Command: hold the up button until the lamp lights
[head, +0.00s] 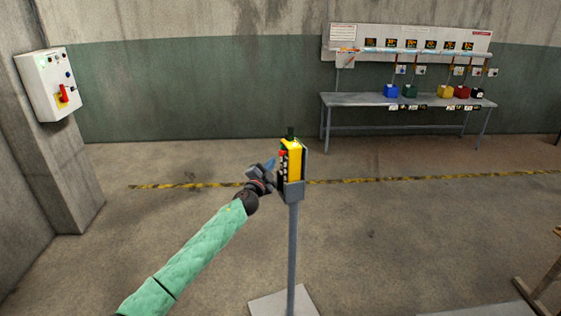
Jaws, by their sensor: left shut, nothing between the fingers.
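A yellow control box (294,160) stands upright in a grey holder on a grey post (293,245) in the middle of the head view. Its black button face (283,170) is turned to the left, with a red button near the top and several small pale marks below. I cannot tell which button is up. A dark green piece (291,132) sticks up from the box's top; no glow shows on it. My left gripper (270,166) is shut and empty, just left of the button face. I cannot tell whether its tips touch a button. My right gripper is out of view.
A grey wall cabinet (50,84) with a red switch is at the left. A grey bench (360,99) with several coloured boxes stands against the back wall. A yellow floor line (400,179) runs behind the post. The floor around the post's base plate (265,305) is mostly clear.

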